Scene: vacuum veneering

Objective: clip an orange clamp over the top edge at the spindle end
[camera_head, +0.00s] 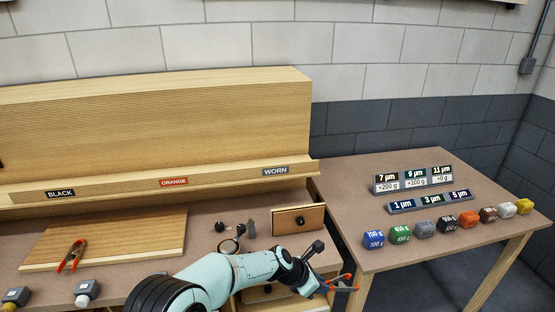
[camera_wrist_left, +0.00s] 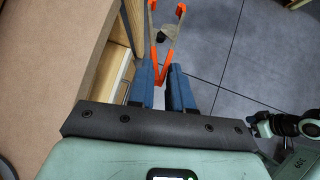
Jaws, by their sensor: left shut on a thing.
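My left gripper (camera_head: 326,286) is shut on an orange-tipped clamp (camera_head: 346,286), out past the front right of the bench. In the left wrist view the blue fingers (camera_wrist_left: 164,80) hold the clamp (camera_wrist_left: 165,62) by its orange end, and its arms spread away from the fingers above the grey floor. A second clamp with orange tips (camera_head: 68,257) lies on a pale wooden board (camera_head: 135,236) at the left. I cannot tell which part is the spindle end.
A small wooden panel with a black knob (camera_head: 298,218) stands at the bench's right, beside a roll of tape (camera_head: 229,245). The right table (camera_head: 345,190) carries several coloured weights and label stands (camera_head: 413,180). A ledge labelled BLACK, ORANGE and WORN (camera_head: 220,174) runs behind.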

